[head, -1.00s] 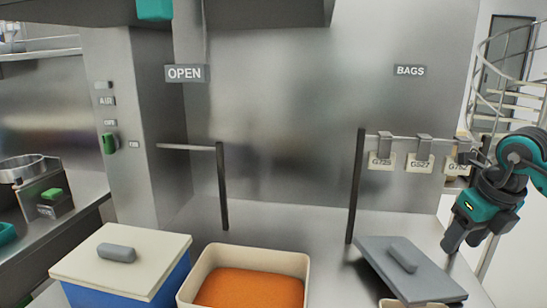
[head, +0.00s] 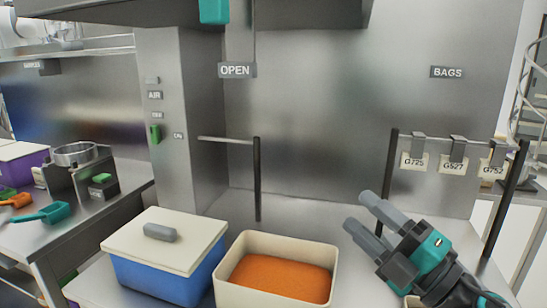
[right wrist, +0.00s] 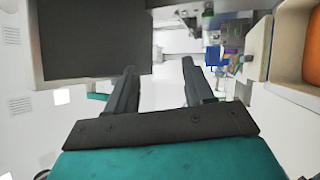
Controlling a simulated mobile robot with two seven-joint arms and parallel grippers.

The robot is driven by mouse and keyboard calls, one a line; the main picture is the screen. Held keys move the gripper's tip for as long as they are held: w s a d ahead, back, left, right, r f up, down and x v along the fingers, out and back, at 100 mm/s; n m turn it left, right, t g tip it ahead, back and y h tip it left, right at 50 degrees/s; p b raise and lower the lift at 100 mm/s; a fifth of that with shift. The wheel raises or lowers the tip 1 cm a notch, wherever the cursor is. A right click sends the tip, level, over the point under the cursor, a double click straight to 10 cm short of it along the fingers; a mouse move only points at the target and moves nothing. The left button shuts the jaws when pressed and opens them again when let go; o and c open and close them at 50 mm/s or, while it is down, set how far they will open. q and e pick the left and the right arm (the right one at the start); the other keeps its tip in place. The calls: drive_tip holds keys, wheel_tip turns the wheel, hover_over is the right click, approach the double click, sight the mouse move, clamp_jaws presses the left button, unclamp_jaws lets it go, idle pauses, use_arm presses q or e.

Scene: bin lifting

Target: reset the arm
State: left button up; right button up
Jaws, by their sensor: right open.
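My right gripper (head: 360,212) is at the lower right of the head view, in front of the bench, with its two grey fingers pointing up and to the left. It is open, and nothing shows between the fingers, which also appear apart in the right wrist view (right wrist: 158,74). The gripper and arm cover the lower right part of the bench, including most of a bin there. My left gripper is not in view.
A cream bin of orange material (head: 244,290) stands left of my right gripper. A blue bin with a cream lid (head: 140,243) is further left. Hanging bag tags (head: 453,166) are on a rail at the right. Scoops (head: 45,214) lie on the left side bench.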

drive_tip(key=s+d+f+m+g+h, duration=0.1)
drive_tip(key=s+d+f+m+h, duration=0.1)
drive_tip(key=d+f+m+h, duration=0.5)
drive_tip(key=s+d+f+m+h, duration=0.25)
drive_tip(key=f+m+h, duration=0.6)
drive_tip(key=m, duration=0.45)
drive_tip(key=s+a+f+m+g+y, duration=0.1)
drive_tip(key=s+a+f+m+g, duration=0.1)
drive_tip(key=s+f+g, duration=0.65)
drive_tip(key=s+a+f+m+g, duration=0.2)
drive_tip(key=s+f+g, duration=0.25)
drive_tip(key=s, duration=0.65)
drive_tip(key=w+a+f+t+y+p, duration=0.1)
drive_tip(key=w+a+f+t+y, duration=0.1)
drive_tip(key=w+f+t, duration=0.6)
drive_tip(key=shift+f+n, duration=0.3)
